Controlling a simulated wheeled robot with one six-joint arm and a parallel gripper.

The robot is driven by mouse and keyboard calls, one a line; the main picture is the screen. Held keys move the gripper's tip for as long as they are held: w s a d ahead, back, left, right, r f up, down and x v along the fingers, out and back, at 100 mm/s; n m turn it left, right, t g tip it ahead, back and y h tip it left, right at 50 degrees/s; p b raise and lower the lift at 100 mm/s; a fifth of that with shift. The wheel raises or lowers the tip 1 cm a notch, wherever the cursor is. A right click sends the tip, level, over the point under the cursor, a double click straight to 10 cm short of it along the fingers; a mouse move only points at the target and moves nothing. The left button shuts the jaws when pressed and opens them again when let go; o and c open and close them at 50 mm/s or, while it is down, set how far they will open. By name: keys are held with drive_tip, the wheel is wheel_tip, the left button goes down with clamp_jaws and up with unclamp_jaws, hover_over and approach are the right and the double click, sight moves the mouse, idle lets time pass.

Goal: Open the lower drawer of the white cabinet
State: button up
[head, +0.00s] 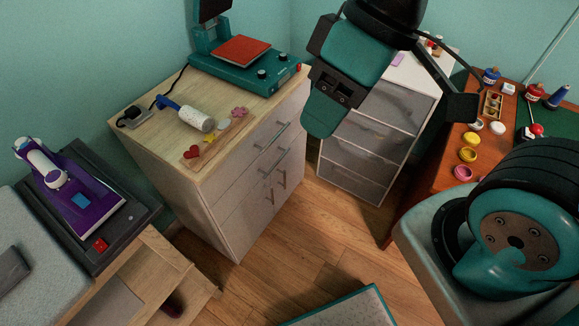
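The white cabinet (228,188) stands left of centre with a pale wood top. Its front has two stacked drawers with bar handles, above a pair of doors with upright handles. The lower drawer's handle (273,160) is just below the upper drawer's handle (283,132). Both drawers look shut. The teal and black end of my arm, with my gripper (333,88), hangs at upper centre, right of the cabinet in the picture. I cannot make out its fingertips or whether they are open. No contact with the lower handle shows.
A white-topped unit with grey drawers (366,158) stands behind my arm. A teal heat press (245,62) and a lint roller (187,113) are on the cabinet. A wooden table (428,170) with jars is at right. Wood floor (300,237) is clear before the cabinet.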

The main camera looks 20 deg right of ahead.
drive_tip(key=w+f+n+t+y+b, duration=0.1)
drive_tip(key=w+f+b, duration=0.2)
drive_tip(key=f+b, duration=0.45)
drive_tip(key=w+f+n+t+b, duration=0.2)
drive_tip(key=w+f+b, duration=0.1)
drive_tip(key=f+b, duration=0.5)
drive_tip(key=n+t+h+b, duration=0.2)
drive_tip(key=n+t+b, duration=0.95)
drive_tip(key=b, duration=2.35)
approach(276, 163)
drive_tip(key=shift+m+t, duration=0.25)
drive_tip(key=shift+m, duration=0.1)
drive_tip(key=x, duration=0.3)
drive_tip(key=p+x, duration=0.1)
drive_tip(key=x, duration=0.3)
drive_tip(key=f+x, duration=0.1)
drive_tip(key=x, duration=0.2)
drive_tip(key=shift+w+d+p, duration=0.1)
drive_tip(key=shift+w+p, duration=0.05)
drive_tip(key=shift+p, duration=0.15)
